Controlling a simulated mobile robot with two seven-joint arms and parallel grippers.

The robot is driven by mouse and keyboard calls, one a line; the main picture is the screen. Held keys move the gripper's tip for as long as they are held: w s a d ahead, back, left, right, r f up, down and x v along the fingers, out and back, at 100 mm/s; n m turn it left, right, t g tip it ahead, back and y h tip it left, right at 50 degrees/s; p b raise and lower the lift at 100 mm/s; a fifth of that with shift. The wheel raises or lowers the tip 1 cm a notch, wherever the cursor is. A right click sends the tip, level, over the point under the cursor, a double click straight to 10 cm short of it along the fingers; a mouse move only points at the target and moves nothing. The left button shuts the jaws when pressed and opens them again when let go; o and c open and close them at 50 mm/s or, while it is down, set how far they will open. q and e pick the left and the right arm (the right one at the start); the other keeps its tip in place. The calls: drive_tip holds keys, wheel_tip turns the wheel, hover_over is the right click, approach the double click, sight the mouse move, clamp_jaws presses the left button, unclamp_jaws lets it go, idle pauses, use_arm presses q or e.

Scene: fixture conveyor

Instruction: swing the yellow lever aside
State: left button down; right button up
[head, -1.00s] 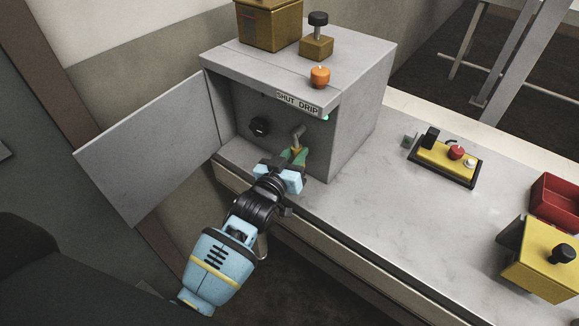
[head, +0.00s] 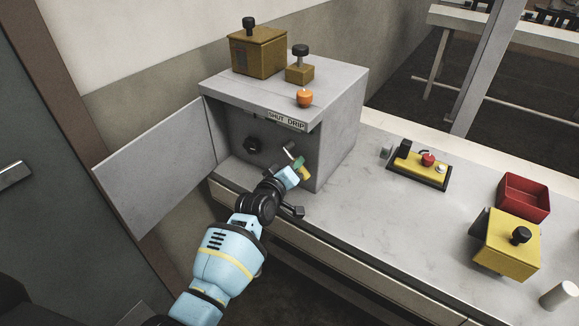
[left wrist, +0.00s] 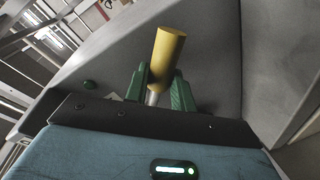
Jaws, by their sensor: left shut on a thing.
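The yellow lever (left wrist: 168,52) is a short yellow cylinder on a thin metal stem, and it stands between the green fingers in the left wrist view. In the head view its yellow grip (head: 306,174) shows at the open front of the grey cabinet (head: 345,120), beside a bent metal part inside. My left gripper (head: 299,167) is shut on the lever near its base; it also fills the lower left wrist view (left wrist: 160,76). The fingers hide part of the lever. My right gripper is not in view.
The cabinet door (head: 155,165) stands open to the left. A black knob (head: 252,146) is inside. An orange knob (head: 304,98) and brown boxes (head: 258,55) are on top. A yellow button panel (head: 420,169), red tray (head: 523,196) and yellow box (head: 506,245) stand on the counter right.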

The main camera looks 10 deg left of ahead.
use_arm(q)
drive_tip(key=shift+s+d+r+n+p, duration=0.1)
drive_tip(key=shift+d+r+n+p, duration=0.25)
drive_tip(key=shift+n, duration=0.55)
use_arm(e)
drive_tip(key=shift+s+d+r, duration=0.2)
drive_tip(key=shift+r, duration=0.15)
use_arm(q)
drive_tip(key=shift+g+h, duration=0.3)
drive_tip(key=shift+h, duration=0.1)
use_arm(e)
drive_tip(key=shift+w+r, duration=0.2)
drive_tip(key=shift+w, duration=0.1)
use_arm(q)
drive_tip(key=c, duration=1.2)
unclamp_jaws()
drive_tip(key=shift+o, duration=0.2)
drive_tip(key=shift+r, duration=0.1)
drive_tip(key=shift+a, duration=0.1)
drive_tip(key=p+v, duration=0.1)
drive_tip(key=v, duration=0.7)
drive_tip(key=shift+p, duration=0.3)
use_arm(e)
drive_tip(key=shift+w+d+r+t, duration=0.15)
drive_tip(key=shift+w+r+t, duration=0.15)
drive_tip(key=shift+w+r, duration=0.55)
